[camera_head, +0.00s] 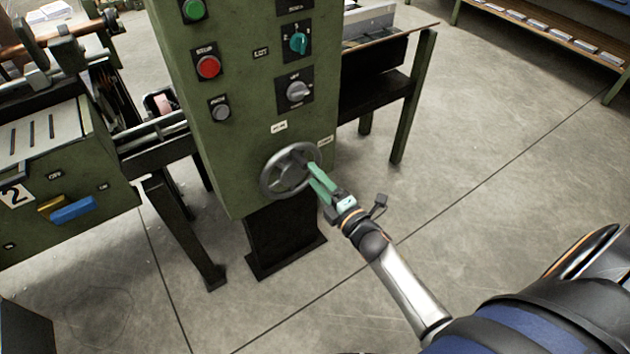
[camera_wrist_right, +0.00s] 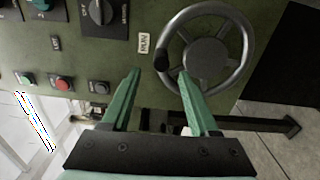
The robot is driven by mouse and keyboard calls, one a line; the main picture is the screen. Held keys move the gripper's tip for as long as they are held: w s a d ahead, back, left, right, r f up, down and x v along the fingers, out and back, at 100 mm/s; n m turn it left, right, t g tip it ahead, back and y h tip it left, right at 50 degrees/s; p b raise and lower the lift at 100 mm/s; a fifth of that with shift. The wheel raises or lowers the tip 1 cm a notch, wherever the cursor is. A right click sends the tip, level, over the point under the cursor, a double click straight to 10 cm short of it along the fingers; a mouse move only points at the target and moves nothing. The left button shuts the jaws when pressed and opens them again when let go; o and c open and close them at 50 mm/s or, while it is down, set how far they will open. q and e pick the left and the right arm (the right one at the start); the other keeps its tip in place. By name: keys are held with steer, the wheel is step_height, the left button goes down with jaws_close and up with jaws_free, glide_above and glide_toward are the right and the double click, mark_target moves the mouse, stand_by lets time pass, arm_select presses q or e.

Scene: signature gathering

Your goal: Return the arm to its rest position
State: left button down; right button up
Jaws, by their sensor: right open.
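My right gripper (camera_head: 318,177) is in front of the grey handwheel (camera_head: 272,184) on the green control panel (camera_head: 240,130). In the right wrist view my gripper's two green fingers (camera_wrist_right: 160,82) are apart, with nothing held between them. The handwheel (camera_wrist_right: 240,48) shows there beyond the fingertips, and its dark knob (camera_wrist_right: 161,62) appears between the tips. I cannot tell whether a finger touches the wheel. My right arm reaches in from the lower right. My left gripper is not in view.
The panel carries a green button (camera_head: 193,9), a red button (camera_head: 208,66) and a teal selector (camera_head: 298,43). A green machine (camera_head: 60,225) stands at left. A shelf (camera_head: 560,35) with paper stacks is at upper right. The floor (camera_head: 480,150) at right is clear.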

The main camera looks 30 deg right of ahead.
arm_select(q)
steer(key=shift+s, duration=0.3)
arm_select(e)
steer(key=shift+s, duration=0.25)
arm_select(q)
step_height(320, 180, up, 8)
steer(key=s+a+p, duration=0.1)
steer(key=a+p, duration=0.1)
steer(key=p, duration=0.8)
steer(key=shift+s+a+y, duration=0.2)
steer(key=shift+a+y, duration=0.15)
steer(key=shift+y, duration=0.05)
arm_select(e)
steer(key=s+a+f+m+g, duration=0.1)
steer(key=s+a+m+g, duration=0.3)
steer(key=s+m, duration=0.4)
steer(key=s+a+f+m+g, duration=0.1)
steer(key=s+a+m+g, duration=0.3)
steer(key=s+m, duration=0.5)
steer(key=s+a, duration=0.1)
steer(key=s, duration=0.4)
steer(key=shift+s+a+f+g+y, duration=0.25)
steer(key=shift+s+a+g+y, duration=0.05)
steer(key=shift+s, duration=0.05)
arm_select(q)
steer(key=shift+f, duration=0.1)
